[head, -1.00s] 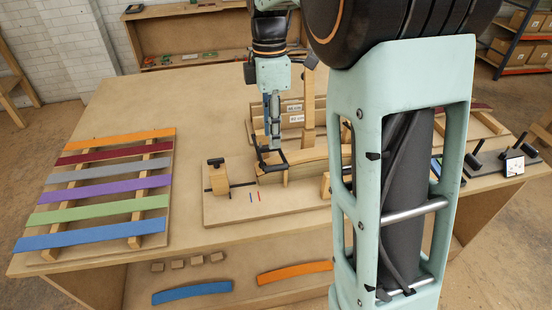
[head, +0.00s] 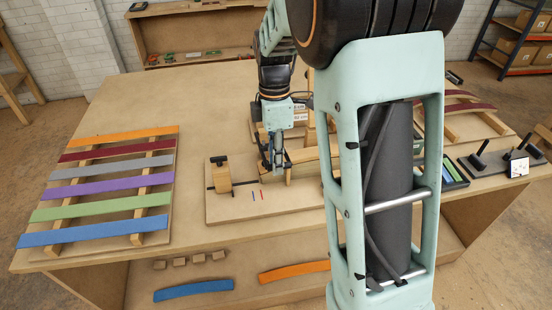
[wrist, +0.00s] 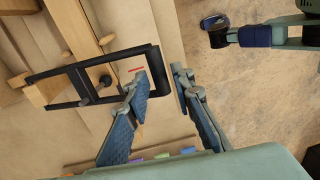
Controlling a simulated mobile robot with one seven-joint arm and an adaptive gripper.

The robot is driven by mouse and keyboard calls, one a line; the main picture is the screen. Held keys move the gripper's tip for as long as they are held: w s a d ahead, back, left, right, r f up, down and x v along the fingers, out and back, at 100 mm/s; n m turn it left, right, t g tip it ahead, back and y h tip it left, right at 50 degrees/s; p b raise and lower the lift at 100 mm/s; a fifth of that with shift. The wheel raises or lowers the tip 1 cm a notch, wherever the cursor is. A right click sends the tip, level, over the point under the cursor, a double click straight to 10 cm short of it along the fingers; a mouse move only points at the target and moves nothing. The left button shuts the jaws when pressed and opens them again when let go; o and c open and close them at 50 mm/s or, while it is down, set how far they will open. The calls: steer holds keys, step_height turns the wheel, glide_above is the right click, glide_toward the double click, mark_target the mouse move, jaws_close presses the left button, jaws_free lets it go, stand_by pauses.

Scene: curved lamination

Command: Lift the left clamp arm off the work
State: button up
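The left clamp arm is a black rectangular frame (wrist: 88,67) in the wrist view, reaching across pale wood with its closed end towards my gripper. In the head view it is mostly hidden by my gripper (head: 277,170), at the left end of the curved wooden work (head: 307,161). In the wrist view my gripper (wrist: 161,75) is open. Its two fingers stand apart on either side of the frame's end bar; I cannot tell whether they touch it.
A wooden post with a black clamp (head: 220,176) stands left on the base board (head: 240,210). Coloured strips (head: 105,188) lie on a rack at the left. Black stands (head: 480,157) are at the right. The tabletop between rack and board is clear.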

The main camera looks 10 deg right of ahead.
jaws_close()
steer(key=shift+r, duration=0.1)
